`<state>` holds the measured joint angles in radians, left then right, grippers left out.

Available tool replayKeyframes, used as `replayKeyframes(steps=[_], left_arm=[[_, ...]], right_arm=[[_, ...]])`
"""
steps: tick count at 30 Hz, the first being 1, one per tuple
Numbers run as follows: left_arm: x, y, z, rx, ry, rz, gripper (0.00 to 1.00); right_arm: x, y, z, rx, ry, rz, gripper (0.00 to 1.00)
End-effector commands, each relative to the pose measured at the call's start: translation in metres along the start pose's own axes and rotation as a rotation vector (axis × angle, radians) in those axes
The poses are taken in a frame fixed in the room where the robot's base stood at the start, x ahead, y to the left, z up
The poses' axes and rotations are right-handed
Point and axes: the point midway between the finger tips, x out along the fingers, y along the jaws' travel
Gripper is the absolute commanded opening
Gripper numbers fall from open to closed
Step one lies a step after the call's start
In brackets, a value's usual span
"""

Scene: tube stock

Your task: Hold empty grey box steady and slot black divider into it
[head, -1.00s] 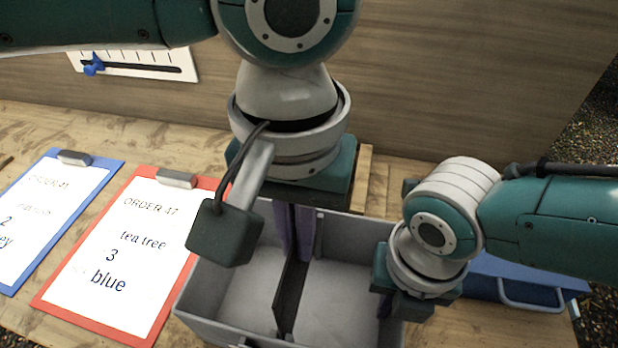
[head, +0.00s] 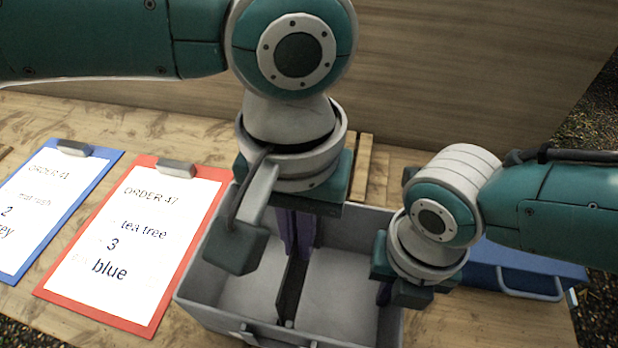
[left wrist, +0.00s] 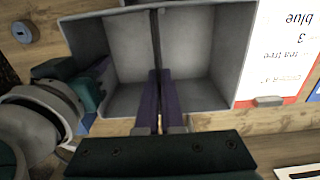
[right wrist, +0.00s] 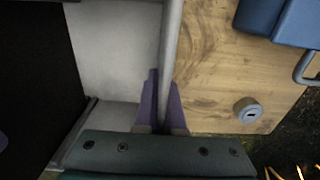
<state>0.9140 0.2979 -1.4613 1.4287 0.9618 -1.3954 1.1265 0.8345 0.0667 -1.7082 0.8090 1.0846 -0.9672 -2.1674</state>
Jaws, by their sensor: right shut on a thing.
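The grey box (head: 390,325) stands open on the table, with bare compartments. The thin black divider (head: 292,285) is upright across its middle, between the walls; I cannot tell how deep it sits. My left gripper (head: 298,250) points down over the far part of the box. In the left wrist view its purple fingers (left wrist: 157,75) are closed on the divider (left wrist: 157,45), seen edge-on. My right gripper (head: 385,298) is at the box's right wall. In the right wrist view its fingers (right wrist: 163,75) pinch that wall (right wrist: 170,35), one inside and one outside.
Red (head: 195,240) and blue (head: 75,215) clipboards with order sheets lie left of the box. A blue case (head: 545,272) with a handle is at the right. A wooden panel (head: 460,80) rises behind.

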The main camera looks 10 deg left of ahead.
Motion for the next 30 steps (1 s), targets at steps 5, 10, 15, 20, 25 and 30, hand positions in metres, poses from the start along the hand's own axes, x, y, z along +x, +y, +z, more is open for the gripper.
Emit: replayKeyframes(steps=[5, 10, 15, 20, 25, 30], left_arm=[[0.008, 0.0, 0.0, -0.002, -0.001, -0.001, 0.0], [0.016, 0.0, 0.001, -0.001, -0.001, -0.001, 0.0], [0.02, 0.0, 0.001, 0.0, -0.001, -0.001, 0.0], [0.02, 0.0, 0.001, 0.0, 0.0, -0.001, 0.0], [0.02, 0.0, 0.001, 0.0, 0.0, -0.001, 0.14], [0.02, -0.001, 0.0, 0.0, 0.0, -0.002, 0.33]], right_arm=[[0.0, 0.0, 0.0, 0.0, 0.0, -0.001, 0.0], [0.0, 0.0, 0.0, 0.0, 0.0, -0.001, 0.0], [0.0, 0.0, 0.0, 0.0, 0.0, -0.001, 0.0], [0.0, 0.0, 0.0, 0.0, 0.0, -0.001, 0.0], [0.0, 0.0, 0.0, 0.0, 0.0, -0.001, 0.0], [0.0, 0.0, 0.0, 0.0, 0.0, -0.001, 0.0]])
